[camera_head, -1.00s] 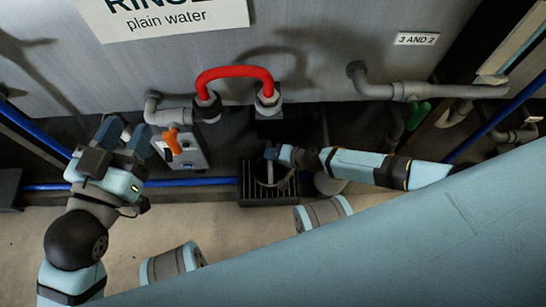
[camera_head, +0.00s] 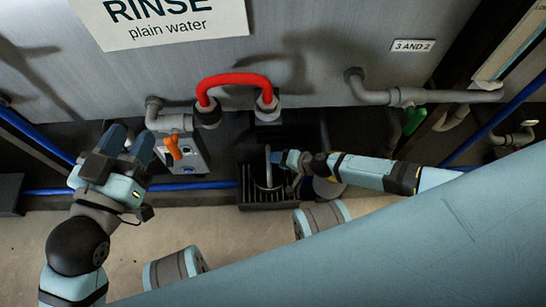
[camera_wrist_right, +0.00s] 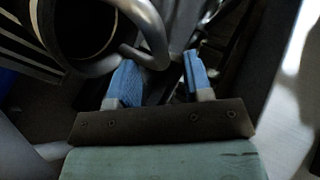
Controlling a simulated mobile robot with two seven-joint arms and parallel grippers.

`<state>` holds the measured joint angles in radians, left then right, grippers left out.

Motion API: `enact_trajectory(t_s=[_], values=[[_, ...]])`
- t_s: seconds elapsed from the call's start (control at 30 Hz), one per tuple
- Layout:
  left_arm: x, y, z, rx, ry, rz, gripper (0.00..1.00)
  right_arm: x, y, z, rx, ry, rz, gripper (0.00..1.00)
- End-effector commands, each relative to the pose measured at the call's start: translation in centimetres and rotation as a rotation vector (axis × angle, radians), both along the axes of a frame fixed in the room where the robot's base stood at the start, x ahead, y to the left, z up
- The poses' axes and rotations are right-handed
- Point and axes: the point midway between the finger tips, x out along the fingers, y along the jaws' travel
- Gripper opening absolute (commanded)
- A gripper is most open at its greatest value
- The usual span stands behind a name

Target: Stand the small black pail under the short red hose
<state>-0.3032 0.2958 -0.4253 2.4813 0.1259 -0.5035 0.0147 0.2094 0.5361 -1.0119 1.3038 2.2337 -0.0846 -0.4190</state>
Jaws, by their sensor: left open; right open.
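The short red hose (camera_head: 236,80) arches between two grey fittings on the wall in the head view. Below its right end, the small black pail is dark and hard to make out; a thin grey curved strip (camera_head: 268,165), likely its handle, shows over the floor grate. In the right wrist view the pail (camera_wrist_right: 85,28) shows its dark round mouth and grey rim. Its grey handle (camera_wrist_right: 150,35) passes by the fingertips. My right gripper (camera_head: 282,157) is open beside the handle; its blue fingers also show in the wrist view (camera_wrist_right: 160,76). My left gripper (camera_head: 128,148) is open and empty, left of the hose.
The black slatted grate (camera_head: 266,203) lies below the hose's right end. A grey box with an orange valve handle (camera_head: 173,147) stands left of it. A grey pipe (camera_head: 425,96) with a green handle (camera_head: 415,118) runs at right. Blue pipe (camera_head: 205,185) runs along the floor.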

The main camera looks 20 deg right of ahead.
Motion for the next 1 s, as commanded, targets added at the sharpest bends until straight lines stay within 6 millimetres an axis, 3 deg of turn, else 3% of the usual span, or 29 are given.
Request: enact_trajectory(t_s=[0.1,0.4,1.0], values=[[-0.6,-0.3,0.3,-0.037,0.065,-0.001,0.43,-1.7,-1.9,1.9,-0.001,0.002,0.0,0.46],[-1.5,-1.0,-0.8,-0.098,0.181,0.001,0.43,-4.7,-5.1,4.2,0.001,0.002,0.0,0.46],[-1.7,-1.0,-0.8,-0.106,0.188,0.001,0.43,-5.2,-5.7,4.7,0.0,-0.001,0.001,0.46]])
